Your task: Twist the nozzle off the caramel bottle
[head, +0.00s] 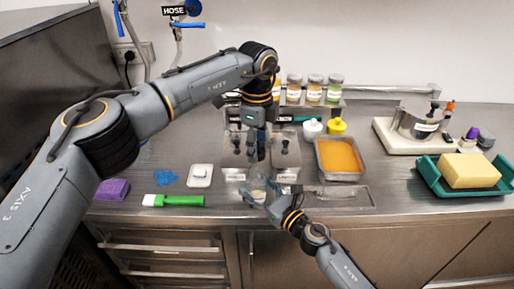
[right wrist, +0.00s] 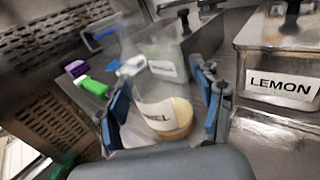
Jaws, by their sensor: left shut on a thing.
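The clear caramel bottle (head: 258,195) stands near the front of the steel counter, with pale caramel at its bottom. In the right wrist view the bottle (right wrist: 157,113) shows a white label ending in "EL". My right gripper (head: 262,194) has a finger on each side of the lower bottle; in the right wrist view its blue-padded fingers (right wrist: 166,108) look spread, with small gaps beside the bottle. My left gripper (head: 259,156) points straight down above the bottle and is shut on what seems to be the nozzle, which its fingers mostly hide.
Lidded steel tubs stand just behind the bottle; one (right wrist: 283,62) reads "LEMON". An orange-filled tray (head: 318,165) is to the right. A green-handled brush (head: 180,200) and a white box (head: 200,176) lie left. A teal tray (head: 429,178) holds a yellow sponge.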

